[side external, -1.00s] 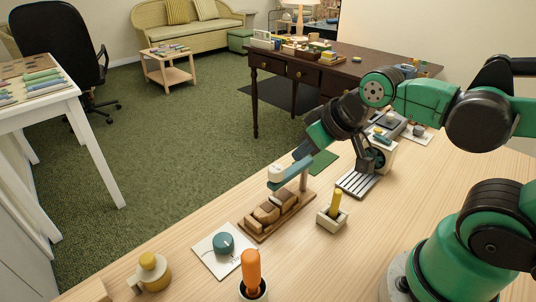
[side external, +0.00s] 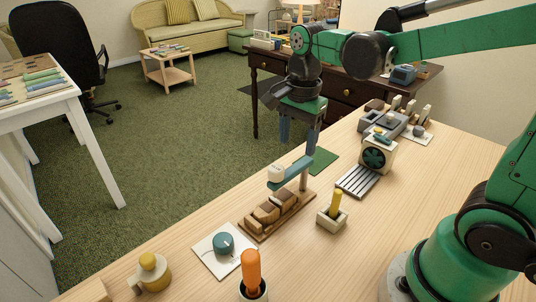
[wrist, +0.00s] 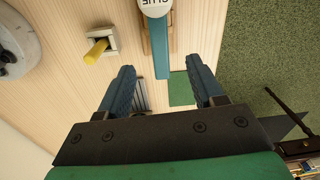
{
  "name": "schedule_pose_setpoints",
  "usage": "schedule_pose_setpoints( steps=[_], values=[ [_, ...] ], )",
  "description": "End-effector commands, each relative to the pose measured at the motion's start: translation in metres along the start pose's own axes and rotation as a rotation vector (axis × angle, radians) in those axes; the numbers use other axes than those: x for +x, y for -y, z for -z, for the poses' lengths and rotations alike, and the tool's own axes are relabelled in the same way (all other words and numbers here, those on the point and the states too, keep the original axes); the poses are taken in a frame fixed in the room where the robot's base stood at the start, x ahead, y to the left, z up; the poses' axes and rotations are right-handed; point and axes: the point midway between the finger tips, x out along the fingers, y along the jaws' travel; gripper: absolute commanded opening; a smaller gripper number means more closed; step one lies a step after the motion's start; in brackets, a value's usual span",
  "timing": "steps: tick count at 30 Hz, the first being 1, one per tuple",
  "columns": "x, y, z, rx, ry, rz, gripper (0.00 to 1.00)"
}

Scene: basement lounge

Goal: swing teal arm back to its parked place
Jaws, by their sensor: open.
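The teal arm (side external: 292,174) is a flat bar on a post at the wooden stand (side external: 246,229), with a white lettered cap (side external: 276,172) at its near end. Its other end points toward the back right. In the wrist view the teal arm (wrist: 160,50) runs down from the cap, its free end between my fingertips in the picture, with gaps on both sides. My gripper (side external: 298,148) is open and empty, fingers pointing down just above and behind the arm's far end. It also shows in the wrist view (wrist: 160,68). I see no contact.
A cream holder with a yellow handle (side external: 333,212) stands right of the stand. A fan unit (side external: 375,158) with a slatted plate (side external: 357,181) is behind. A teal dial on a white plate (side external: 223,243) and an orange handle (side external: 250,265) are in front. A green mat (side external: 322,160) lies behind.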

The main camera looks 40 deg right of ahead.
Motion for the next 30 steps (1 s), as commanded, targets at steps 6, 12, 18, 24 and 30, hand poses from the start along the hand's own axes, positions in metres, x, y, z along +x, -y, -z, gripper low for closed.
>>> schedule_pose_setpoints(
  steps=[6, 12, 18, 24, 30],
  values=[
    [0.012, 0.002, 0.002, 0.098, 0.005, -0.037, 0.61],
    [0.037, 0.001, 0.002, 0.095, 0.004, -0.035, 0.61],
    [0.054, 0.0, 0.002, 0.093, 0.004, -0.034, 0.61],
    [0.058, 0.0, 0.001, 0.093, 0.004, -0.033, 0.61],
    [0.058, 0.0, 0.001, 0.093, 0.004, -0.033, 0.43]
  ],
)
